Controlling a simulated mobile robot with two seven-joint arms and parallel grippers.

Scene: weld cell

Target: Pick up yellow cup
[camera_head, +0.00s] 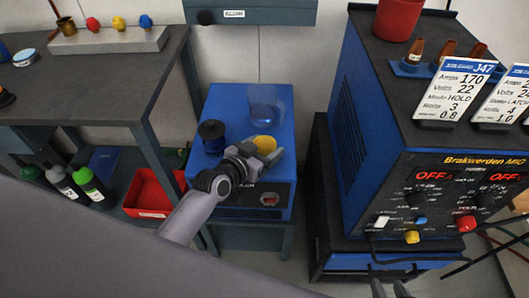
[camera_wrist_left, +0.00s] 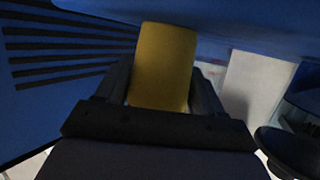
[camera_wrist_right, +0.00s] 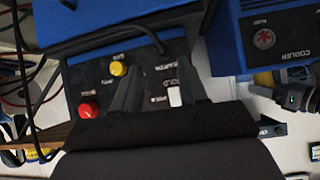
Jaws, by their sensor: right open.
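The yellow cup (camera_head: 264,144) is at the front right of the blue cooler's top (camera_head: 232,98) in the head view. It stands large between my left gripper's fingers in the left wrist view (camera_wrist_left: 163,65). My left gripper (camera_head: 266,158) reaches in from the front and is shut on the cup, a finger against each side. I cannot tell whether the cup's base touches the cooler. My right gripper (camera_head: 388,288) is open and empty, low in front of the welder; its fingers also show in the right wrist view (camera_wrist_right: 158,85).
A dark blue cup (camera_head: 211,135) and a translucent blue container (camera_head: 267,105) stand on the cooler near my left gripper. The blue welder (camera_head: 355,110) rises close on the right. A dark workbench (camera_head: 90,75) is on the left, with a red bin (camera_head: 150,196) below.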

